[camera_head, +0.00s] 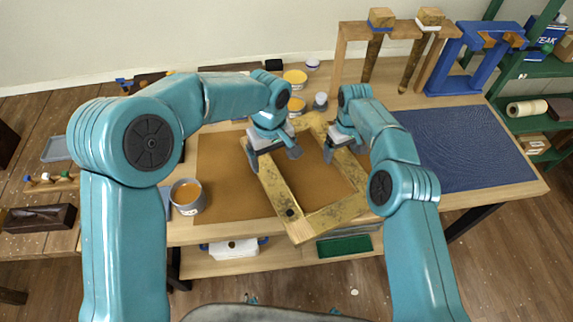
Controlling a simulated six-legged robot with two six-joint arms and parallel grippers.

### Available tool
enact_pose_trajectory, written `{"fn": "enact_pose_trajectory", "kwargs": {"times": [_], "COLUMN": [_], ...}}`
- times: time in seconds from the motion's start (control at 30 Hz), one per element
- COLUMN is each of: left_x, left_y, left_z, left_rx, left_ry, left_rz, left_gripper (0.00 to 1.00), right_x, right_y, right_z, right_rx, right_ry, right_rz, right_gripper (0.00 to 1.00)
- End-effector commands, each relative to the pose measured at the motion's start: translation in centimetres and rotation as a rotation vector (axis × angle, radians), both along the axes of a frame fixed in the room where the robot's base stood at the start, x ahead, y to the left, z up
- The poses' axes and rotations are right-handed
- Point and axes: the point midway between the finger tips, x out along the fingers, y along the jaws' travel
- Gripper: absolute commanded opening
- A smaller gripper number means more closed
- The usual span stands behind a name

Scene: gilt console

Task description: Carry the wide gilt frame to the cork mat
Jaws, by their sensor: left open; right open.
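The wide gilt frame (278,188) is a worn golden rectangle in the middle of the view. It lies over the brown cork-coloured mat (222,165), which shows through its opening. Its near end reaches over the table's front edge; I cannot tell whether it rests flat. My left gripper (274,157) is open, with its fingers on either side of the frame's left rail. My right gripper (343,150) is open at the frame's right rail, toward the far end. The grippers hide parts of both rails.
A blue mat (465,150) covers the table's right side. A grey tin (187,196) stands at the front left. Yellow pots (295,78) stand behind the frame. Wooden (345,55) and blue (468,60) racks stand at the back right. A green shelf (530,70) is beyond.

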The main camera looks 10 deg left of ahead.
Motion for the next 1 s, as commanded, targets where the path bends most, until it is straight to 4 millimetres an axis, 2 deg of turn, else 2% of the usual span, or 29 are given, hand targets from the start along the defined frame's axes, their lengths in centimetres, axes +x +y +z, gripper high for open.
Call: {"fn": "enact_pose_trajectory", "kwargs": {"times": [0.17,0.43,0.6,1.0], "left_x": [0.0,0.0,0.0,0.0], "left_y": [0.0,0.0,0.0,0.0], "left_z": [1.3,1.3,1.3,1.3], "left_rx": [-0.001,-0.001,-0.001,-0.001], "left_ry": [0.000,0.001,0.001,0.001], "left_rz": [0.000,0.000,0.000,0.000], "left_gripper": [0.89,0.89,0.89,0.89], "right_x": [0.0,0.1,0.1,0.1], "right_y": [0.0,0.0,0.0,0.0], "right_z": [0.4,5.0,7.0,7.5], "right_rx": [0.000,0.000,0.000,-0.001], "right_ry": [-0.001,-0.004,-0.001,0.001], "right_rz": [0.000,0.000,0.001,0.000], "right_gripper": [0.89,0.89,0.89,0.89]}}
